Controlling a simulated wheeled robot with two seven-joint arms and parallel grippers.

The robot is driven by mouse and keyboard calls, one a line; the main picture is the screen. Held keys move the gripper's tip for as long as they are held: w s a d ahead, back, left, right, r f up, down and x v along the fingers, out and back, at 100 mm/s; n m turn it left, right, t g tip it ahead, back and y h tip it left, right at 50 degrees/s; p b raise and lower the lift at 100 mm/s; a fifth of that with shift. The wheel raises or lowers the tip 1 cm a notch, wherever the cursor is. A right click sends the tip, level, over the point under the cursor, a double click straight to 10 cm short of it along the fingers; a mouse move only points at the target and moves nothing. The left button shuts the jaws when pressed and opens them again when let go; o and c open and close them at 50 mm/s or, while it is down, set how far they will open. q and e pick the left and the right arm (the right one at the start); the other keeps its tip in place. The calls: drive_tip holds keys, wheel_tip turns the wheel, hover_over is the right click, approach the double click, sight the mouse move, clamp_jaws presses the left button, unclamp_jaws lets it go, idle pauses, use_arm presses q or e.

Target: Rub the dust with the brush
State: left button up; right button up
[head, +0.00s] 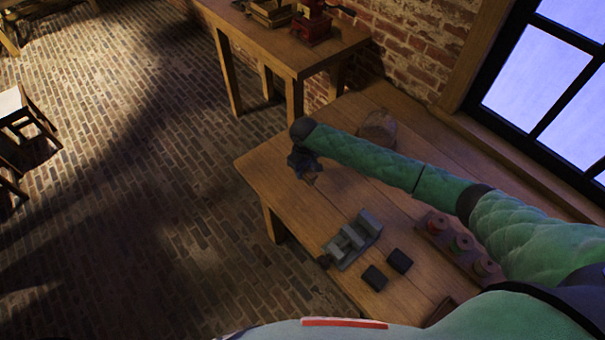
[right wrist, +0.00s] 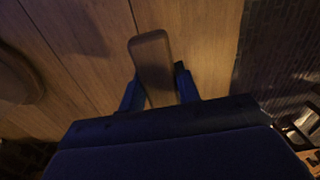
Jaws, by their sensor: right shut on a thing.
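My right gripper (head: 307,172) hangs low over the far left part of the wooden table (head: 268,170), near its left edge. In the right wrist view, the gripper (right wrist: 158,84) is shut on a brown, rounded, elongated piece, which looks like the brush (right wrist: 152,60). The brush sticks out past the fingertips over the table boards. Whether it touches the table I cannot tell. In the head view the brush is too small and dark to make out clearly. I cannot make out any dust on the boards. My left gripper is in neither view.
A round brown container (head: 378,127) stands behind my right forearm. A grey block fixture (head: 352,240), two dark blocks (head: 375,278) (head: 399,262) and a tray with round parts (head: 436,226) lie nearer. A second table (head: 290,50) bears a red device (head: 311,24).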

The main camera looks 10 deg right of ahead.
drive_tip(key=shift+r, duration=0.8)
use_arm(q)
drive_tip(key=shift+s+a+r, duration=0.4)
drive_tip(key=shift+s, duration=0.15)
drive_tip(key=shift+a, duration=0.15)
